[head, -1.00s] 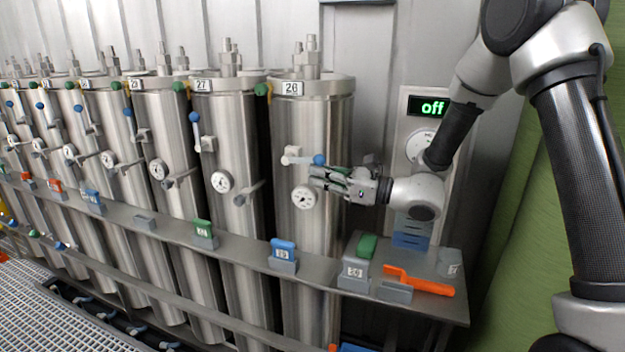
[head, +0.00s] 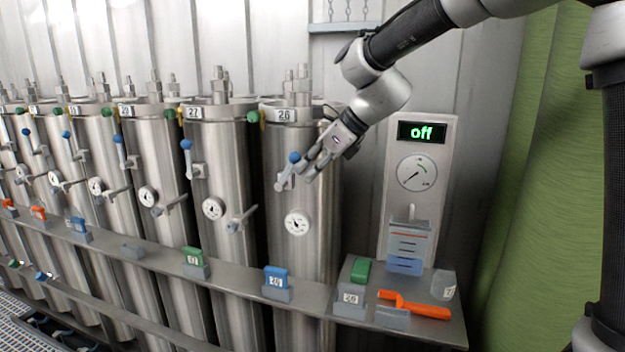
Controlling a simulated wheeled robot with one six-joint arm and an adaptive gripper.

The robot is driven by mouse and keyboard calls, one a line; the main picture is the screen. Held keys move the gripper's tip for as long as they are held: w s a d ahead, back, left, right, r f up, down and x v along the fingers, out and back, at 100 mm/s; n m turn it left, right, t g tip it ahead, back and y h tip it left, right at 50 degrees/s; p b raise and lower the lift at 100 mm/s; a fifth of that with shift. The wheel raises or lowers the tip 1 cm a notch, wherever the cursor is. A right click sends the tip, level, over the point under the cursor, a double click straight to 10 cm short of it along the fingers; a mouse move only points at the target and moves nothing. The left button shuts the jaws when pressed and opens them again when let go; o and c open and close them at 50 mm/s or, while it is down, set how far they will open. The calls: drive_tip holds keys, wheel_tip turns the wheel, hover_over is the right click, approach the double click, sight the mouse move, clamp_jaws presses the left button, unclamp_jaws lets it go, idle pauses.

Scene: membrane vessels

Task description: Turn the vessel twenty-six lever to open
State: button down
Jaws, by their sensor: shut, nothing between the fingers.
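Vessel 26 (head: 283,215) is the steel cylinder at the right end of the row, with its number on a white plate (head: 286,115). Its lever (head: 287,172) has a blue knob (head: 293,157) and points up, tilted a little right, above a round gauge (head: 297,223). My gripper (head: 308,172) is shut and empty. It comes from the upper right and sits just right of the lever, close to the knob. Whether it touches the lever I cannot tell.
Vessel 27 (head: 225,150) stands to the left, its blue-knobbed lever (head: 188,158) pointing up. A panel at right reads "off" (head: 421,132). A shelf (head: 310,300) below holds a blue block (head: 276,278), a green block (head: 361,270) and an orange tool (head: 415,305).

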sight(295, 155)
drive_tip(key=a+r+h, duration=0.2)
drive_tip(key=shift+w+g+h, duration=0.3)
drive_tip(key=shift+w+g, duration=0.05)
drive_tip(key=shift+g, duration=0.05)
drive_tip(key=shift+w+a+r, duration=0.15)
drive_tip(key=shift+a+r, duration=0.2)
drive_tip(key=shift+a, duration=0.15)
drive_tip(key=shift+a+r, duration=0.1)
